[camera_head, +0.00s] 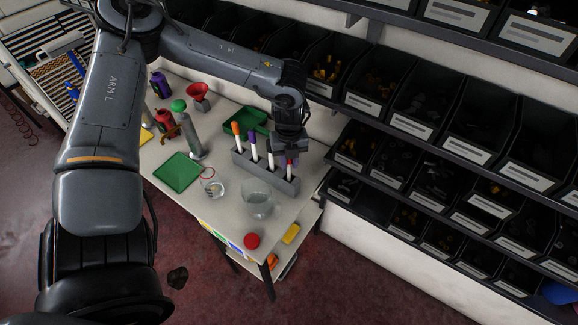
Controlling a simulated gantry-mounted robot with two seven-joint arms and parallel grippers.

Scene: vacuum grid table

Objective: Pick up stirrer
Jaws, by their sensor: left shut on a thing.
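A grey rack (262,177) on the white table holds several upright white-stemmed sticks with coloured tops. An orange-topped stick (236,130) and a purple-topped stick (253,141) stand at its left. I cannot tell which thing is the stirrer. The stick's lower end is still at the rack. My right gripper is not in view.
A glass beaker (257,203) and a smaller glass (213,188) stand in front of the rack. Shelves of black bins (415,105) rise close on the right.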

